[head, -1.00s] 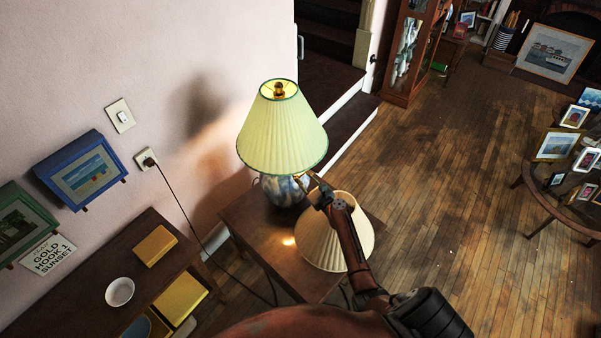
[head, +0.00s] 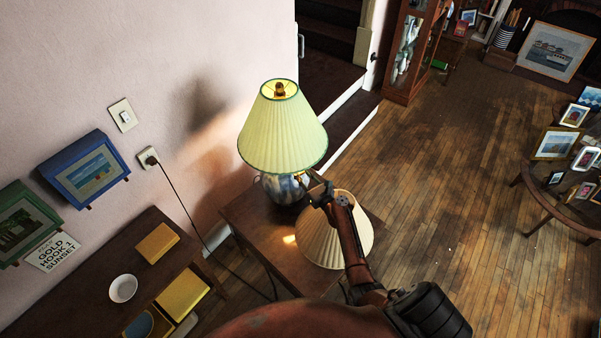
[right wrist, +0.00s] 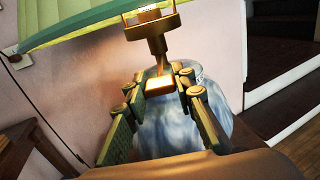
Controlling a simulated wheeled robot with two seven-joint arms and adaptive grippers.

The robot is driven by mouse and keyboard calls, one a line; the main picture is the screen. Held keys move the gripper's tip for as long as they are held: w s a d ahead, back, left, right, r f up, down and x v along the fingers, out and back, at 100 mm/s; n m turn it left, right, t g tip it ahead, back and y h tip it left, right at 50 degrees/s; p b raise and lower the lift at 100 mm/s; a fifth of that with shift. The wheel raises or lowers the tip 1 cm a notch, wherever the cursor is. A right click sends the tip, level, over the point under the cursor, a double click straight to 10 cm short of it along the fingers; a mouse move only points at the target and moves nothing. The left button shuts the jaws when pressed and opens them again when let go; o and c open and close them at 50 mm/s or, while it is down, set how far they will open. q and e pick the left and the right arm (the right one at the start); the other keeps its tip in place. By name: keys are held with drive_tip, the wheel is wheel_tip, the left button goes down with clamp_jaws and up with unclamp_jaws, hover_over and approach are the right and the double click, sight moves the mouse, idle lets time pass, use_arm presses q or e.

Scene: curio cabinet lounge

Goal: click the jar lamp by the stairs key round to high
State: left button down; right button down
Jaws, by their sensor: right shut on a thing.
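The jar lamp (head: 283,138) stands on a small wooden table near the stairs. It has a pleated pale green shade and a marbled blue-white jar base (right wrist: 185,125). In the right wrist view, a brass fitting (right wrist: 153,30) sits under the shade's edge, with a small, brightly lit brass key (right wrist: 160,87) below it. My right gripper (right wrist: 161,84) is shut on the key, one finger on each side. In the head view my right gripper (head: 316,182) is just below the shade's right edge, and the key is hidden. My left gripper is not in view.
A cream pleated lampshade (head: 322,255) stands on the small table (head: 262,241), partly behind my right arm. A dark sideboard (head: 85,272) with a white bowl (head: 123,288) is at left. A cord runs from the wall outlet (head: 148,158).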

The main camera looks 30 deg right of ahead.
drive_tip(key=shift+f, duration=0.15)
drive_tip(key=c, duration=1.6)
unclamp_jaws()
drive_tip(key=s, duration=1.2)
drive_tip(key=shift+d, duration=0.25)
